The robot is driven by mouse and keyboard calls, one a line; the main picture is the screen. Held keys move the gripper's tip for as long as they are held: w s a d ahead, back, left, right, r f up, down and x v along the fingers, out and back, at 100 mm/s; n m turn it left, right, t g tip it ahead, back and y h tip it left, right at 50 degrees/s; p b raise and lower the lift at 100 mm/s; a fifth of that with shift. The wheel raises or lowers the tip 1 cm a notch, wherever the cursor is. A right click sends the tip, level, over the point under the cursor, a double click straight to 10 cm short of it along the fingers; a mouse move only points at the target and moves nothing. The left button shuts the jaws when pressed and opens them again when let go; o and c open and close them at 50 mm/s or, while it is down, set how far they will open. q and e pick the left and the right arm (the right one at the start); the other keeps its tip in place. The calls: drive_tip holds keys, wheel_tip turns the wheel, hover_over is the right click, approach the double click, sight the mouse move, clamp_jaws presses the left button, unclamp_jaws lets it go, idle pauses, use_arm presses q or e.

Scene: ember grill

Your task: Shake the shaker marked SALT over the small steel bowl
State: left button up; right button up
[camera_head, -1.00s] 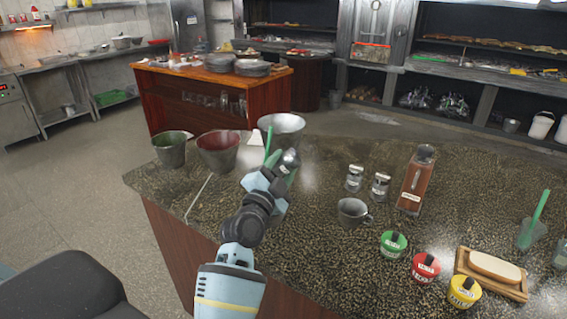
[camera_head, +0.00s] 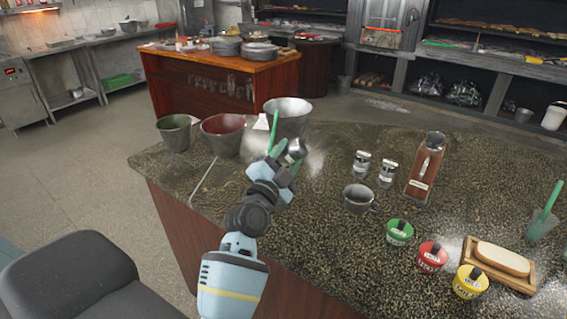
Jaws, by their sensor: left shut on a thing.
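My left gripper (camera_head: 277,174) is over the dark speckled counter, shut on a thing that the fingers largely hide. A rounded shiny steel top (camera_head: 293,150) shows just beyond the fingers and seems to belong to the held thing; I see no label on it. My right gripper is out of view.
Two buckets (camera_head: 176,133) (camera_head: 222,134) stand left.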

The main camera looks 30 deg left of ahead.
use_arm(q)
drive_tip(key=shift+r, duration=0.15)
drive_tip(key=shift+f, duration=0.2)
wheel_tip(320, 180, down, 4)
wheel_tip(320, 180, up, 4)
drive_tip(key=shift+a+r, duration=0.1)
drive_tip(key=shift+r, duration=0.05)
drive_tip(key=shift+d, duration=0.2)
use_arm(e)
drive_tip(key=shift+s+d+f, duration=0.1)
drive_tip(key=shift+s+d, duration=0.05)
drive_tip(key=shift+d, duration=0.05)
use_arm(q)
drive_tip(key=shift+a, duration=0.15)
